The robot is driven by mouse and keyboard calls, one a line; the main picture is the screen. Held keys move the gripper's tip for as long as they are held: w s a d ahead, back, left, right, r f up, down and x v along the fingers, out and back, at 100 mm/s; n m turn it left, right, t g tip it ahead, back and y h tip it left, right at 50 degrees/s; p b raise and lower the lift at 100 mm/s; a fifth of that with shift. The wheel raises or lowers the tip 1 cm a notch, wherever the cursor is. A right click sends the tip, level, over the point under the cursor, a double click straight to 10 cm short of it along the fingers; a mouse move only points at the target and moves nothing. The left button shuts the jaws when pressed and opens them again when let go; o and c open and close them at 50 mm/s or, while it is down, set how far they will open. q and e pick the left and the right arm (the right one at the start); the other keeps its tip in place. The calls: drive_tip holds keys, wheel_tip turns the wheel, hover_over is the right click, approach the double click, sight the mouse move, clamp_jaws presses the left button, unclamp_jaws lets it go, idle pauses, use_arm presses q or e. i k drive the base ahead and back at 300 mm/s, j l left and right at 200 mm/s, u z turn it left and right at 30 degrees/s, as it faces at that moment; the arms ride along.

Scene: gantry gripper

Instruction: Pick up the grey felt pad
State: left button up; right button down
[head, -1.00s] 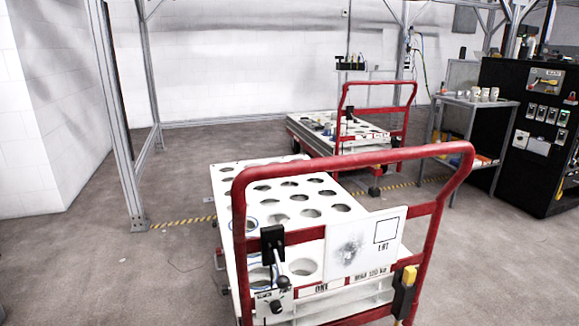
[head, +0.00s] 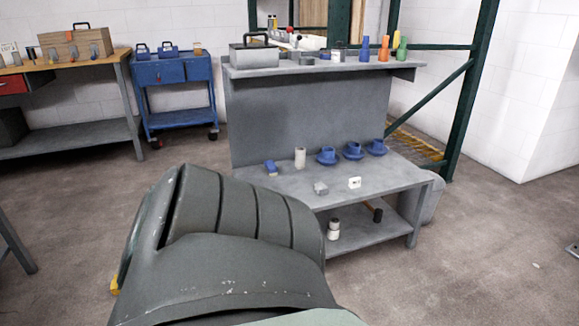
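A small grey block-like item (head: 320,188) lies on the lower worktop of the grey workbench (head: 285,192), near its front edge. It may be the grey felt pad, but it is too small to tell. No other thing in view is clearly a felt pad. Neither of my grippers shows in the head view.
A large grey-green ribbed body (head: 235,225) fills the foreground and hides the bench's left front. The worktop also holds blue round parts (head: 353,151), a pale cylinder (head: 300,157) and a white item (head: 354,183). A blue cart (head: 175,90) stands behind left. Floor at right is mostly clear.

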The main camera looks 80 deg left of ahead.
sight(321, 189)
drive_tip(key=u, duration=2.2)
drive_tip(key=z, duration=2.5)
drive_tip(key=u, duration=2.55)
drive_tip(key=i+l+u, duration=0.1)
drive_tip(key=i+u, duration=0.15)
drive_tip(key=i, duration=0.15)
